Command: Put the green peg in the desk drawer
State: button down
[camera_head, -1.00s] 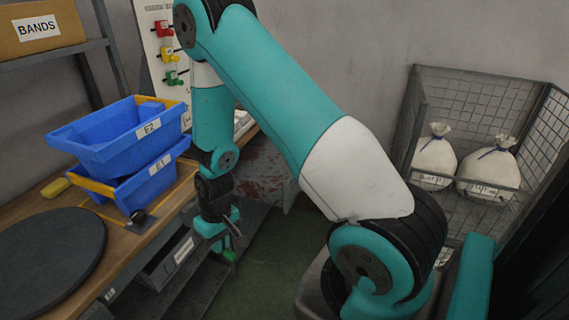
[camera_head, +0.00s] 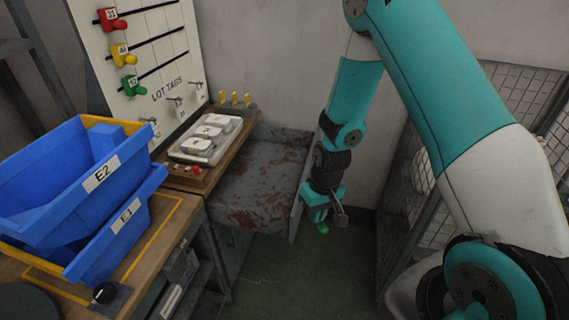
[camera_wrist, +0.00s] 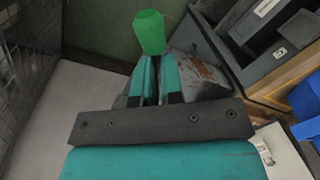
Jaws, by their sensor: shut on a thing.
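My gripper (camera_head: 320,212) is shut on the green peg (camera_head: 322,228), holding it low over the green floor, to the right of the rusty metal chute. In the wrist view the peg (camera_wrist: 149,32) sticks out beyond the fingertips (camera_wrist: 157,72). The grey desk drawer (camera_head: 178,275) is under the wooden bench top at the lower left, apart from my gripper. Grey drawer fronts with a white label (camera_wrist: 281,52) also show at the right of the wrist view. How far the drawer is open I cannot tell.
The rusty metal chute (camera_head: 265,180) stands between the bench and my gripper. Blue bins (camera_head: 85,200) sit on the bench (camera_head: 185,215). A lot-tag board (camera_head: 140,50) with coloured pegs stands behind. A wire cage (camera_head: 400,200) is at the right. Green floor (camera_head: 290,280) is clear.

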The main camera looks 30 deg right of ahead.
aim_at(270, 200)
jog(key=z, duration=0.3)
jog(key=i, duration=1.1)
jog(key=u, duration=0.15)
